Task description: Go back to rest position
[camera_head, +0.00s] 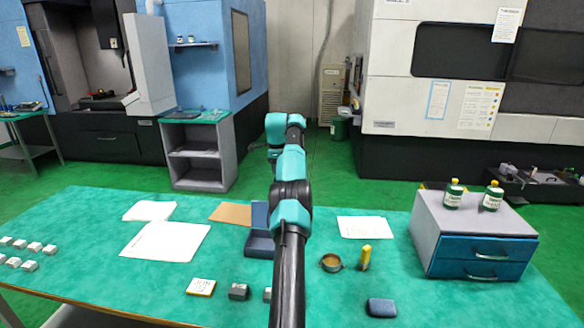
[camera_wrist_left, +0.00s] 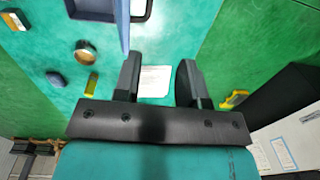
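My left gripper (camera_wrist_left: 159,62) is open in the left wrist view. Its two dark fingers stand apart with nothing between them but a white sheet lying beyond on the table. In the head view, one teal and black arm (camera_head: 290,190) rises from the bottom centre and reaches forward above the table; its fingers cannot be made out there. My right gripper does not show in either view.
The green table (camera_head: 75,215) holds papers (camera_head: 165,241), a blue holder (camera_head: 259,245) beside the arm, a round cup (camera_head: 331,263), a yellow object (camera_head: 364,257), a dark blue box (camera_head: 381,307), small grey blocks (camera_head: 28,265) and a drawer unit (camera_head: 480,256) bearing two bottles.

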